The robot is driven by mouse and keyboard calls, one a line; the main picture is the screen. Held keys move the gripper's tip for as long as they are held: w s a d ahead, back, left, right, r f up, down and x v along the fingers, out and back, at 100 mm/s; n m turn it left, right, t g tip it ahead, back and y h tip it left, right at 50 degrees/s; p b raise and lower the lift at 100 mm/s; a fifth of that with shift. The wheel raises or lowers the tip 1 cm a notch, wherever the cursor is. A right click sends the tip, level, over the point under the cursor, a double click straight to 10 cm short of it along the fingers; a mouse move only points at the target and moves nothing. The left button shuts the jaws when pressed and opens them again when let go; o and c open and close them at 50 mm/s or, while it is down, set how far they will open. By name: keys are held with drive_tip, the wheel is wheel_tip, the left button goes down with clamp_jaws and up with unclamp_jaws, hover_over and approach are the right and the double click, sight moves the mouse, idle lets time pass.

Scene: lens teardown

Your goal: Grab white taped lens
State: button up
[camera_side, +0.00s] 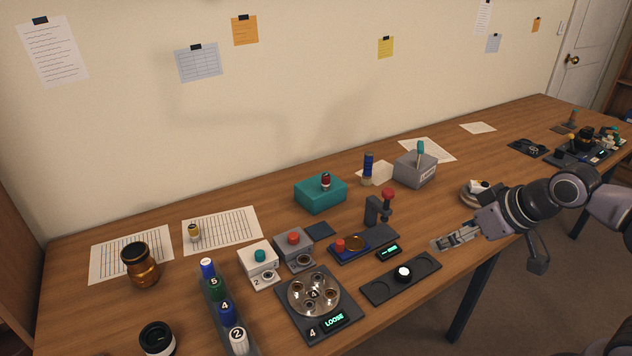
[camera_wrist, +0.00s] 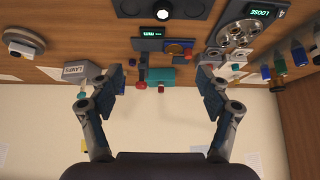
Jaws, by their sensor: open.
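A dark lens barrel with a white band (camera_side: 157,341) stands at the front left, partly cut off by the picture's bottom edge; I cannot tell if the band is tape. An amber lens barrel with a black rim (camera_side: 140,266) stands behind it on a printed sheet. A small white-topped round piece (camera_side: 404,274) sits on a black tray (camera_side: 375,292), which also shows in the wrist view (camera_wrist: 188,10). My gripper (camera_side: 437,243) is open and empty above the table's front right, far from both barrels. Its spread fingers also show in the wrist view (camera_wrist: 161,78).
A round numbered fixture reading LOOSE (camera_side: 337,321), a rack of numbered cylinders (camera_side: 218,318) and button boxes (camera_side: 258,262) stand between my gripper and the barrels. A teal box (camera_side: 320,193) and grey box (camera_side: 414,170) stand behind. A round dish (camera_side: 472,199) is beside my arm.

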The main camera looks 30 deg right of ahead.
drive_tip(key=w+a+r+n+g+y, duration=0.1)
drive_tip(key=w+a+r+n+y, duration=0.3)
drive_tip(key=w+a, duration=0.6)
drive_tip(key=n+g, duration=0.3)
drive_tip(key=n, duration=0.4)
hover_over(157, 334)
drive_tip(key=s+d, duration=0.2)
drive_tip(key=d, duration=0.1)
wheel_tip(157, 334, down, 10)
drive_tip(key=f, duration=0.1)
drive_tip(key=shift+g, duration=0.3)
drive_tip(key=x, duration=0.4)
drive_tip(key=shift+s+a+r, duration=0.1)
drive_tip(key=shift+s+a, duration=0.05)
drive_tip(key=shift+a, duration=0.1)
drive_tip(key=shift+d+x, duration=0.15)
drive_tip(key=shift+x, duration=1.5)
drive_tip(key=shift+d+x, duration=0.15)
drive_tip(key=shift+x, duration=1.5)
drive_tip(key=c, duration=1.4)
